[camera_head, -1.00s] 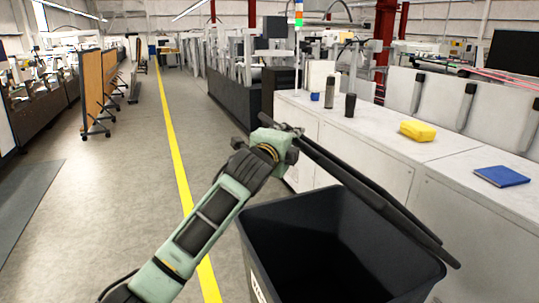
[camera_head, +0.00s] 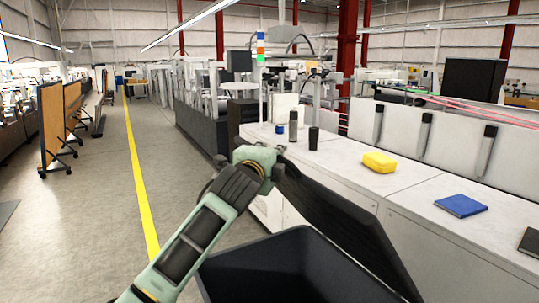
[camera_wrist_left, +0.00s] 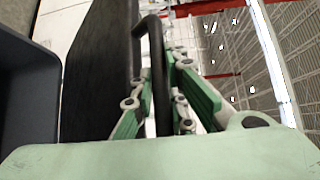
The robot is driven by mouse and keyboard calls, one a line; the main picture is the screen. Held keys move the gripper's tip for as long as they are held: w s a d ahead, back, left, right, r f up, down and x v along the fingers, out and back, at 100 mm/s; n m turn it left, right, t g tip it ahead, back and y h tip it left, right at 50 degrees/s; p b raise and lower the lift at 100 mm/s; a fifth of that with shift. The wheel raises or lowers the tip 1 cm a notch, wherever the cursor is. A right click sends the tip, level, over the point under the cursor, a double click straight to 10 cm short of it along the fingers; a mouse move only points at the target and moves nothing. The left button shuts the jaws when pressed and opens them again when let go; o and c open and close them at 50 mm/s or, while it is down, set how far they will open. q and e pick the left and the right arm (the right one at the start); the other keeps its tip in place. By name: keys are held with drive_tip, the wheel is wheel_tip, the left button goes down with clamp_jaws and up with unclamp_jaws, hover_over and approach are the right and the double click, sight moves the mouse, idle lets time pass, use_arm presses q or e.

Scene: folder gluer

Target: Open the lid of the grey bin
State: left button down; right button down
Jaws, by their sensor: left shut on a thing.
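The grey bin (camera_head: 290,262) is at the bottom of the head view, with its dark opening showing. Its dark lid (camera_head: 345,226) stands raised and steeply tilted along the bin's right side, beside the white cabinets. My left gripper (camera_head: 274,160) is at the lid's far upper corner. In the left wrist view my left gripper (camera_wrist_left: 158,98) is shut on the lid's black bar handle (camera_wrist_left: 152,40), which runs between the green fingers. The lid (camera_wrist_left: 97,70) and the bin wall (camera_wrist_left: 28,100) show to the left there. My right gripper is not in view.
White cabinets (camera_head: 420,205) run along the right, with a yellow block (camera_head: 379,162), a blue book (camera_head: 461,205) and dark cylinders (camera_head: 294,126) on top. A yellow floor line (camera_head: 138,180) marks the clear aisle at left.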

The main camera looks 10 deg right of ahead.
use_arm(q)
drive_tip(key=c, duration=2.1)
unclamp_jaws()
drive_tip(key=shift+d, duration=0.1)
drive_tip(key=o, duration=0.4)
drive_tip(key=v, duration=1.2)
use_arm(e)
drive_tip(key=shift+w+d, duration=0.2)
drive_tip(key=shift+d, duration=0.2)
use_arm(q)
drive_tip(key=shift+f, duration=0.15)
